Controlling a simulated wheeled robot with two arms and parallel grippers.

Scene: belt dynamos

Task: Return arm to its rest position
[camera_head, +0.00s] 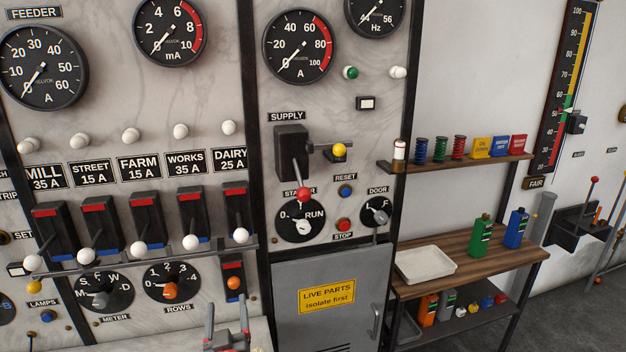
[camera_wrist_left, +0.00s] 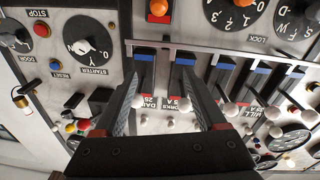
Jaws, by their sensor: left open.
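My left gripper (camera_head: 227,322) shows at the bottom of the head view, in front of the lower part of the marble switch panel (camera_head: 95,150). Its two fingers are apart with nothing between them. In the left wrist view the left gripper (camera_wrist_left: 160,82) is also open and empty, and the panel appears upside down beyond it. The row of feeder switches, including the dairy switch (camera_head: 238,205), has white-knobbed handles pointing down. The supply switch (camera_head: 291,150) has its red-knobbed handle down. My right gripper is in neither view.
A grey cabinet door (camera_head: 330,280) with a yellow warning label is closed. To the right, a wooden bench (camera_head: 470,262) holds a white tray (camera_head: 426,265) and green and blue bottles. A small shelf (camera_head: 460,161) carries coils. Knobs and switch handles stick out from the panel.

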